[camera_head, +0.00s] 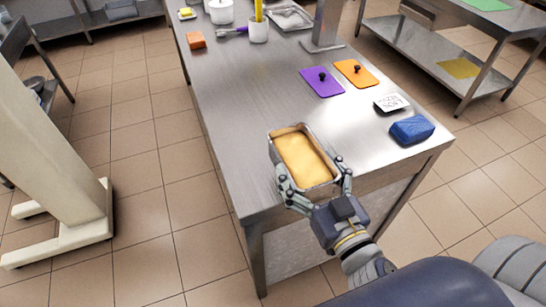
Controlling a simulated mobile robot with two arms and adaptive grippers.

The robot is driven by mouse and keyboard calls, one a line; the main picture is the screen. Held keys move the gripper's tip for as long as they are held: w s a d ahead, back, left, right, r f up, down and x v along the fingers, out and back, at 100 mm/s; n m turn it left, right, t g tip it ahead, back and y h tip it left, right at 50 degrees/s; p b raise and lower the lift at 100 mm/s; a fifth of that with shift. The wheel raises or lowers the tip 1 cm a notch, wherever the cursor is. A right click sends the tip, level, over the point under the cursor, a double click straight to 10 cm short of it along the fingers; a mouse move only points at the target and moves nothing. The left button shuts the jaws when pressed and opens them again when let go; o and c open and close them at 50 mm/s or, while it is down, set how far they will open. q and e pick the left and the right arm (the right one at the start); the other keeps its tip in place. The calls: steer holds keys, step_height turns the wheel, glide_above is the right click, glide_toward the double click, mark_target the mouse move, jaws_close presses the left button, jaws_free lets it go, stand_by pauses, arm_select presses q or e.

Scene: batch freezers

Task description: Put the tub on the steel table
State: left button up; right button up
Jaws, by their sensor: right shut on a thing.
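The tub (304,157) is a rectangular metal container filled with a pale yellow mass. It is at the near end of the steel table (235,110), over or on the tabletop by its front edge. I cannot tell whether its base touches the surface. My right gripper (315,182) is shut on the tub, with one finger at each side of its near end. The tub looks upright. My left gripper is not in view.
White containers (258,30) stand at the far end. The table's left middle is clear.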

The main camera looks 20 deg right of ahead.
mark_target(273, 155)
steer(key=w+a+p, duration=0.1)
steer(key=w, duration=0.2)
steer(key=w+a+p, duration=0.1)
steer(key=w, duration=0.2)
steer(key=w+a+p, duration=0.1)
steer(key=w, duration=0.3)
steer(key=shift+a+f+p, duration=0.3)
steer(key=shift+f+p, duration=0.05)
steer(key=shift+f+b, duration=0.35)
steer(key=shift+f, duration=1.45)
steer(key=shift+f, duration=0.1)
steer(key=o, duration=1.1)
steer(key=shift+f, duration=0.2)
steer(key=o, duration=0.5)
steer(key=shift+r, duration=0.1)
